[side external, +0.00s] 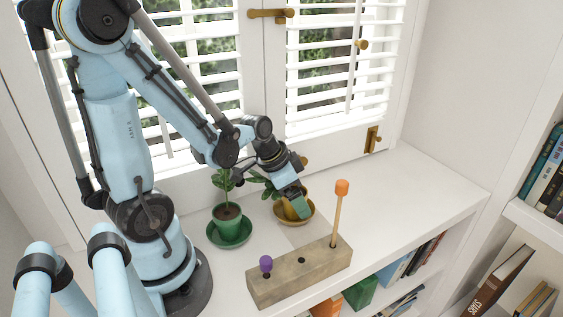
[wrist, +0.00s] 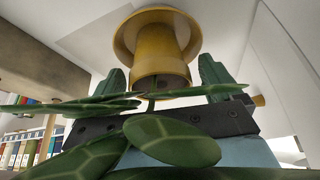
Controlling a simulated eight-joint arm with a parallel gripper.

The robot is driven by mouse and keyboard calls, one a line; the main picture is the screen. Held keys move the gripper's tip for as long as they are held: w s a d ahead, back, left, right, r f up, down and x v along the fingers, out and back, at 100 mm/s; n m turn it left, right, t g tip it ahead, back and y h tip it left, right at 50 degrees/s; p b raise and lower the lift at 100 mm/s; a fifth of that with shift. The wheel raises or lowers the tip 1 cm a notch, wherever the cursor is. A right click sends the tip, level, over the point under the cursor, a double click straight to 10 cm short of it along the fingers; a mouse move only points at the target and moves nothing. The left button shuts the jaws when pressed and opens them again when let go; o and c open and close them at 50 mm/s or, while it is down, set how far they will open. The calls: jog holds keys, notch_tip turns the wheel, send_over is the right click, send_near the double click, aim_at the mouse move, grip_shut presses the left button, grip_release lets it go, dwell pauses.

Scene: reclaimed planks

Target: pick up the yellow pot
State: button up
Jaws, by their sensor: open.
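The yellow pot (side external: 287,212) stands in a yellow saucer (side external: 308,217) on the white shelf top, with a leafy green plant (side external: 268,184) in it. My gripper (side external: 299,203) is tilted down at the pot, and a green finger hides part of it in the side view. The wrist view shows the pot (wrist: 160,66) and saucer at the top, appearing upside down. The two green fingers of my gripper (wrist: 164,76) are apart, one on each side of the pot. Contact cannot be told. Large leaves (wrist: 170,140) cover the lower part of that view.
A green pot (side external: 228,221) with a plant stands in a green saucer left of the yellow pot. In front is a wooden block (side external: 284,284) with a purple peg (side external: 266,263) and a tall orange-topped peg (side external: 341,188). Shutters stand behind; the shelf top is clear to the right.

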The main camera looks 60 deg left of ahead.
jog(key=shift+c, duration=0.2)
jog(key=c, duration=1.4)
jog(key=shift+r, duration=0.15)
notch_tip(320, 180, up, 13)
dwell(0.4)
jog(key=shift+f, duration=0.2)
jog(key=n+y, duration=0.2)
jog(key=n, duration=0.1)
send_near(303, 189)
jog(key=x, duration=0.5)
jog(key=shift+a+r, duration=0.1)
jog(key=shift+s+f+n, duration=0.15)
jog(key=shift+f+n, duration=0.25)
jog(key=shift+f, duration=1.7)
